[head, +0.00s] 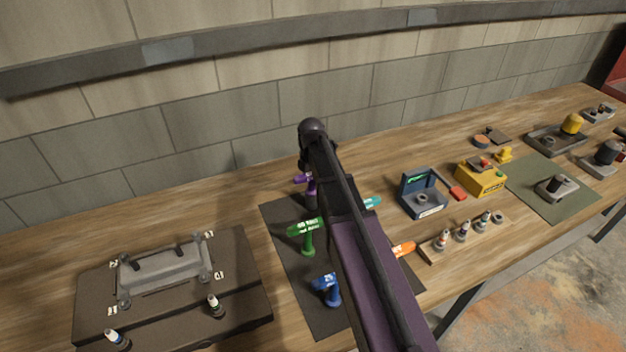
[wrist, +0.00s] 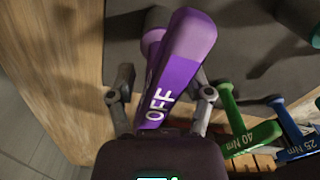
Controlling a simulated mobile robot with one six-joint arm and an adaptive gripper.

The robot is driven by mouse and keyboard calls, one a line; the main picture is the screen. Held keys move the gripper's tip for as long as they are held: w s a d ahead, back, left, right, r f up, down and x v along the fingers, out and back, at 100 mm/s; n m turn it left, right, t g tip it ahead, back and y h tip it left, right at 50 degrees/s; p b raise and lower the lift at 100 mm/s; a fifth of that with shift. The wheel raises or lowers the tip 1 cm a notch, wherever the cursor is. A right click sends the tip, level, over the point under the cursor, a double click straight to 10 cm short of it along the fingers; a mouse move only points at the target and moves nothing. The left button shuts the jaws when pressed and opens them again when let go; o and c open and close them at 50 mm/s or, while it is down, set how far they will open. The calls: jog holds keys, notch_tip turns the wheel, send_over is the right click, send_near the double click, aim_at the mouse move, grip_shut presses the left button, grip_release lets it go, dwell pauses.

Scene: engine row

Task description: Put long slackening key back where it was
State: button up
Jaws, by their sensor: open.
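The purple slackening key, marked OFF, fills the middle of the wrist view (wrist: 180,60). In the head view a purple handle (head: 302,179) shows at the far end of the dark mat (head: 283,233), partly behind my arm. My gripper (wrist: 163,88) is open, with one finger on each side of the purple handle. The fingers look apart from the handle or only just beside it; contact is not clear. The gripper itself is hidden behind my arm in the head view.
A green 40 Nm key (head: 307,233), a blue 25 Nm key (head: 330,288), a teal key (head: 371,202) and an orange key (head: 403,249) surround my arm. Left is a plate with a grey cover (head: 165,268). Right are a blue-grey box (head: 423,198) and a yellow box (head: 481,178).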

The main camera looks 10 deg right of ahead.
aim_at(313, 194)
jog(key=shift+r+p, duration=4.85)
jog(key=shift+r, duration=0.3)
jog(key=s+m, duration=2)
jog(key=m, duration=0.4)
jog(key=shift+s+d, duration=0.15)
jog(key=shift+d, duration=0.2)
notch_tip(313, 194, down, 5)
jog(key=b, duration=0.4)
jog(key=shift+r+b, duration=0.1)
jog(key=shift+b, duration=0.3)
